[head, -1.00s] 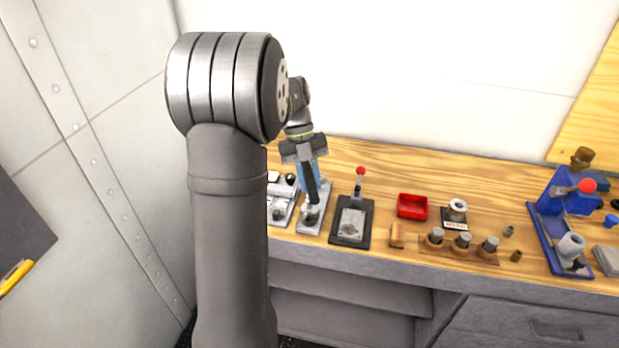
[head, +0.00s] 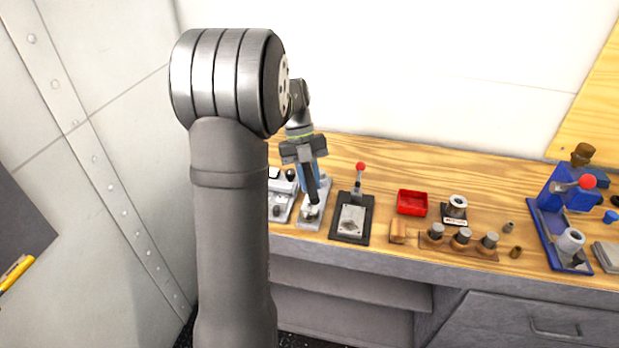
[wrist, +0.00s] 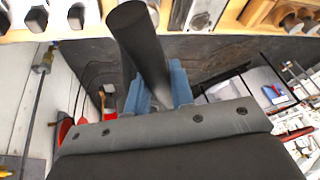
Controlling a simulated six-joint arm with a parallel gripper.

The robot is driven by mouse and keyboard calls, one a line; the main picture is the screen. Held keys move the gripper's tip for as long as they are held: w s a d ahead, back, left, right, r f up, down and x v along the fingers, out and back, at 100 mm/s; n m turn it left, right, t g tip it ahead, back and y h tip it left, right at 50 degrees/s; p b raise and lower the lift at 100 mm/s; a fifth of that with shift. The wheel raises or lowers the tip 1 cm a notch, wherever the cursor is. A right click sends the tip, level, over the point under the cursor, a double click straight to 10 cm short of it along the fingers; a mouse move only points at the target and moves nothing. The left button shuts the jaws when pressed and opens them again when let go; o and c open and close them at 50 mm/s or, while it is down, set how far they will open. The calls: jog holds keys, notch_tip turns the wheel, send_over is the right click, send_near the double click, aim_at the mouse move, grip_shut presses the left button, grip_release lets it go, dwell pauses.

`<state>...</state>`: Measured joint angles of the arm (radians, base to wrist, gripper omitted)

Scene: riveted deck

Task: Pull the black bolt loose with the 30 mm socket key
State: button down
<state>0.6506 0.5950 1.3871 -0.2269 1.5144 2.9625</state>
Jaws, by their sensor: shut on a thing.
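My gripper (head: 310,168), with blue fingers, is shut on a long black rod-like tool, the socket key (head: 313,189). In the wrist view the key (wrist: 138,42) runs out between the blue fingers (wrist: 160,90). In the head view the key points down, slightly tilted, with its lower end at a light metal fitting on a grey plate fixture (head: 309,222). I cannot tell whether the key's end is around the fitting or just above it. The black bolt cannot be made out; the key may hide it.
Left of the key stands a grey fixture (head: 283,205) with dark knobs. To the right are a dark plate with a red-knobbed lever (head: 351,222), a red tray (head: 412,204), a wooden rack of sockets (head: 459,246) and a blue fixture (head: 552,240). A wall rises behind the bench.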

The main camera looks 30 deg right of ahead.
jog(key=shift+f, duration=0.4)
dwell(0.5)
jog(key=shift+n+h, duration=1.1)
jog(key=shift+n, duration=1.4)
jog(key=shift+r, duration=0.15)
jog(key=shift+r, duration=2.7)
